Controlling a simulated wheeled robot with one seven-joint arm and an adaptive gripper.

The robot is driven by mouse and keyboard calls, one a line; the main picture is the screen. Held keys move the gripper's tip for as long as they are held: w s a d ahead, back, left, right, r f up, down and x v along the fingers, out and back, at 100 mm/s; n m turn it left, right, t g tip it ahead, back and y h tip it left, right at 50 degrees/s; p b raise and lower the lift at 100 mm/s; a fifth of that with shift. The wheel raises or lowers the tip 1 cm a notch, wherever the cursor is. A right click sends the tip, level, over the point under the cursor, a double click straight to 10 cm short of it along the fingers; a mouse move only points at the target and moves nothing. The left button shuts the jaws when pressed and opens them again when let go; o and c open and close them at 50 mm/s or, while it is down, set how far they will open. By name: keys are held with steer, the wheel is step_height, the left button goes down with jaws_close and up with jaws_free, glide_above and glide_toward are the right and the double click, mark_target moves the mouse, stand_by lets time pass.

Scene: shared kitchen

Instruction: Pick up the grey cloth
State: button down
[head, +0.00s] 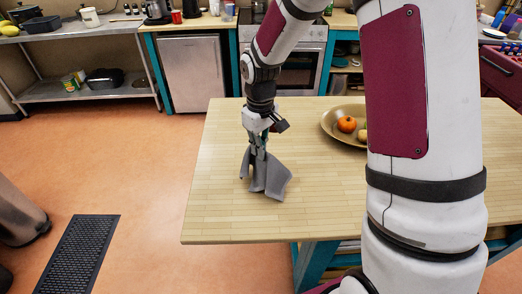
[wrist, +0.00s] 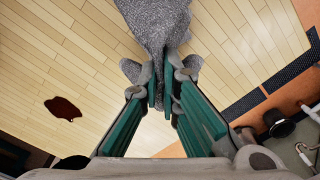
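The grey cloth (head: 270,178) hangs in folds from my gripper (head: 258,148) above the wooden table in the head view. Its lower corners spread out at or just over the table top; I cannot tell whether they touch. In the wrist view the cloth (wrist: 155,25) runs up from between the green-padded fingers of my gripper (wrist: 167,95). The fingers are close together with a fold of cloth pinched between them.
A brown bowl (head: 332,128) with an orange fruit (head: 347,124) stands to the right, partly behind my arm. A black mat (head: 78,252) lies on the floor at left. A steel shelf (head: 92,92) stands behind.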

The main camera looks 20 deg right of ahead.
step_height(320, 180, up, 9)
steer(key=p, duration=0.2)
steer(key=shift+p, duration=0.4)
